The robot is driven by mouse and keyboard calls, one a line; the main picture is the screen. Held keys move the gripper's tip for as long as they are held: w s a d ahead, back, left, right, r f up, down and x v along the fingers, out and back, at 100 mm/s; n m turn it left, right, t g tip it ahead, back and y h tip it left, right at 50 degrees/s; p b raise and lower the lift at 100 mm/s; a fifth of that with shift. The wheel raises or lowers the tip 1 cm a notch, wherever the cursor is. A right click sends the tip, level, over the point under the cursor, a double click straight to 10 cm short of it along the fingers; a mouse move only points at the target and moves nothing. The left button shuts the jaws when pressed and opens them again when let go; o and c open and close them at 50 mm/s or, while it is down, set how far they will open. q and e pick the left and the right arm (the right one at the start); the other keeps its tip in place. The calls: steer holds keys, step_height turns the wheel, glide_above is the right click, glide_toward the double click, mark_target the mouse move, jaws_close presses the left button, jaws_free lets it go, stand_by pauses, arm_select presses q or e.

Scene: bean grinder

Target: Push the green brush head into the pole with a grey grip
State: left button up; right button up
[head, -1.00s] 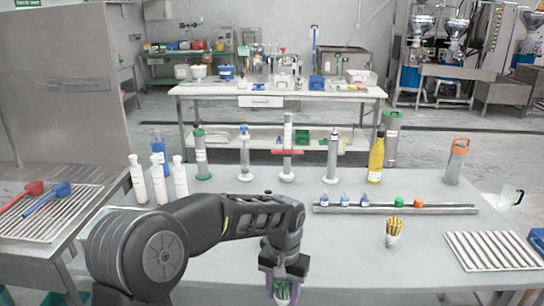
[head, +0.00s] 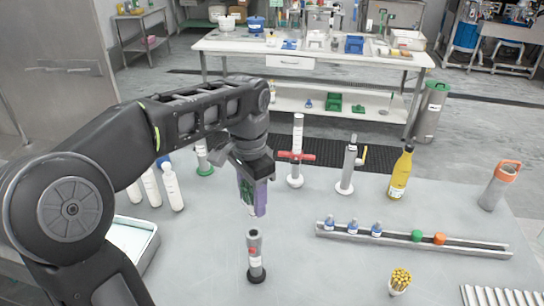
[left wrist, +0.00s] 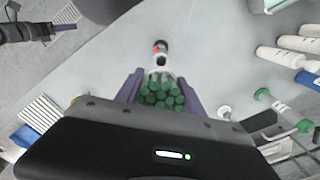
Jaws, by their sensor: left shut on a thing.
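My left gripper (head: 253,192) is shut on the green brush head (left wrist: 160,92), a bundle of green bristles in a pale holder between its purple fingers. In the head view the fingers mostly hide the brush head, and its pale lower end hangs below them. A short upright grey pole (head: 254,255) with a red mark and black foot stands on the table just below the fingers. The pole also shows in the left wrist view (left wrist: 160,49), just beyond the brush head. A small gap shows between them in the head view.
Behind stand a red-collared pole (head: 297,155), a grey pole on a white foot (head: 348,167) and a yellow bottle (head: 400,175). White bottles (head: 172,187) stand left. A rail (head: 470,248) with small pieces and a yellow brush head (head: 400,280) lie right.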

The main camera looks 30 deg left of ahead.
mark_target(252, 217)
arm_select(q)
steer(key=shift+a+r, duration=0.15)
steer(key=shift+r, duration=0.25)
steer(key=shift+s, duration=0.15)
steer(key=shift+f, duration=0.25)
steer(key=shift+f+b, duration=2.2)
steer(key=shift+f, duration=0.45)
steer(key=shift+f+b, duration=1.05)
steer(key=shift+f, duration=0.75)
